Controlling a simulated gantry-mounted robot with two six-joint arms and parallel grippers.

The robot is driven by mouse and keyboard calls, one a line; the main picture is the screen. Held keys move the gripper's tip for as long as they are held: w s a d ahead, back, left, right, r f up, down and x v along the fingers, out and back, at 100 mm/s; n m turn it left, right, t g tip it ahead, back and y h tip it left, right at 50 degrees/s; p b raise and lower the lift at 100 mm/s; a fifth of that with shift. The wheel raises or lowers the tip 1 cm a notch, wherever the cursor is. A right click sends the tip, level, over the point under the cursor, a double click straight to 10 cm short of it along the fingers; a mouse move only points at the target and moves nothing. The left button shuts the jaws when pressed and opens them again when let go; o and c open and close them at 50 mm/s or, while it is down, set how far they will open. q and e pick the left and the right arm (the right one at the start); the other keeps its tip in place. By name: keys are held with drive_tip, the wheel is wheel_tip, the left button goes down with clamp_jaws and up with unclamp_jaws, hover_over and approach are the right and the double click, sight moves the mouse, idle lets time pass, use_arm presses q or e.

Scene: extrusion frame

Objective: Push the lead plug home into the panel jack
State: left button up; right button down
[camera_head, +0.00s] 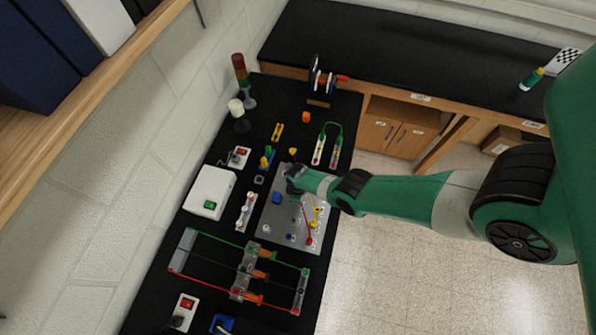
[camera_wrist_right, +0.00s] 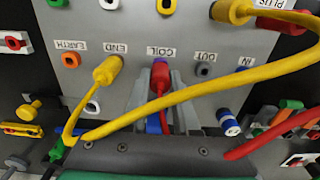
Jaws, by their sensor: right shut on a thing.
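The grey panel (camera_wrist_right: 205,100) fills much of the right wrist view, with labelled round jacks; in the head view the panel (camera_head: 268,222) lies on the black bench. My right gripper (camera_wrist_right: 162,80) is shut on a red lead plug (camera_wrist_right: 160,72) at the COIL label, pointing at the panel. The plug covers the jack there, so I cannot tell how deep it sits. Its red lead (camera_wrist_right: 162,108) hangs down between the fingers. A yellow plug (camera_wrist_right: 107,70) is at END and another yellow plug (camera_wrist_right: 232,10) is by PLUS. In the head view my right gripper (camera_head: 293,182) is over the panel's upper end. My left gripper is not in view.
A yellow lead (camera_wrist_right: 190,92) loops across the panel in front of the gripper. The EARTH jack (camera_wrist_right: 71,60) and OUT jack (camera_wrist_right: 203,70) look empty. A white box (camera_head: 209,192) and a red-green frame (camera_head: 240,270) stand near the panel.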

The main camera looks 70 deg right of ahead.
drive_tip(key=shift+f, duration=0.25)
idle(0.7)
drive_tip(key=c, duration=0.6)
unclamp_jaws()
